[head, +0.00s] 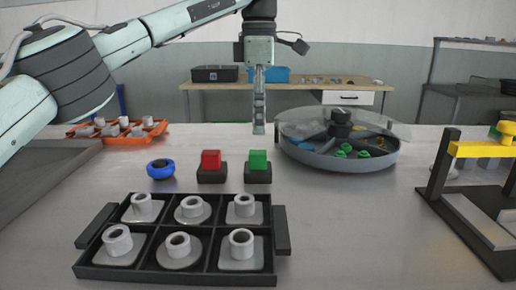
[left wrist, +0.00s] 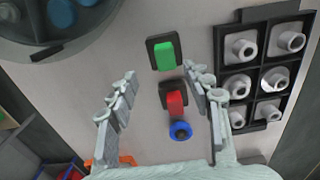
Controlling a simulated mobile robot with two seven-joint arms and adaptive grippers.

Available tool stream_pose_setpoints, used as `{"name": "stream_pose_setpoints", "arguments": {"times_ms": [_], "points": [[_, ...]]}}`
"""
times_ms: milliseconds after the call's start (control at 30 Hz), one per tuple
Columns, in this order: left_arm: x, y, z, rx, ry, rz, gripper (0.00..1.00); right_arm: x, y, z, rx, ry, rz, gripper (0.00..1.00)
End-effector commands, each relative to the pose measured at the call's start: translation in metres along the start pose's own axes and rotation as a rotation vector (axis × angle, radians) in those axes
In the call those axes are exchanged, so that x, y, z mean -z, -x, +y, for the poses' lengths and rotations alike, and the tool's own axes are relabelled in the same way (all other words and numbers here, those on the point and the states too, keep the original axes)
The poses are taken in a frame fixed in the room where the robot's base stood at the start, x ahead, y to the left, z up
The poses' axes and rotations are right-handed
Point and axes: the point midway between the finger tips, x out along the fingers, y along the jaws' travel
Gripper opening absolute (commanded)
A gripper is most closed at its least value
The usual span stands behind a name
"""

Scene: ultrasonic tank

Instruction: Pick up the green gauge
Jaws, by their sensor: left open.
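The green gauge (head: 258,160) is a green block seated in a black square base on the table, right of a red block. It also shows in the left wrist view (left wrist: 165,55), beyond my fingertips. My left gripper (head: 259,130) points down above the green gauge, apart from it. In the left wrist view my left gripper (left wrist: 161,76) has its two fingers spread wide with nothing between them touching. The red block (head: 211,160) in its black base and a blue ring (head: 160,169) stand in a row to the left. My right gripper is not in view.
A black tray (head: 283,230) with several grey flanged parts lies in front. A round compartmented tank (head: 340,162) with a clear lid is at right. A yellow-barred black frame (head: 436,178) stands far right; an orange tray (head: 148,133) is at back left. Table between is clear.

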Motion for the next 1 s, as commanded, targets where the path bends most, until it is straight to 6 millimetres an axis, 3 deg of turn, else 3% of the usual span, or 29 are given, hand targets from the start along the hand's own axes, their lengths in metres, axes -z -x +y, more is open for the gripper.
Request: {"name": "stream_pose_setpoints", "arguments": {"times_ms": [600, 900, 1000], "points": [[0.002, -0.072, -0.008, -0.001, 0.001, 0.002, 0.5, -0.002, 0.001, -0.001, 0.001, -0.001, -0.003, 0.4], [0.002, -0.077, -0.007, -0.002, 0.002, 0.002, 0.5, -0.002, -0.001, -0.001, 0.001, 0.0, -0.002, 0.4], [0.002, -0.077, -0.007, -0.002, 0.001, 0.002, 0.38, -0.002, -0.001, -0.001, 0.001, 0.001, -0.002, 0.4]]}}
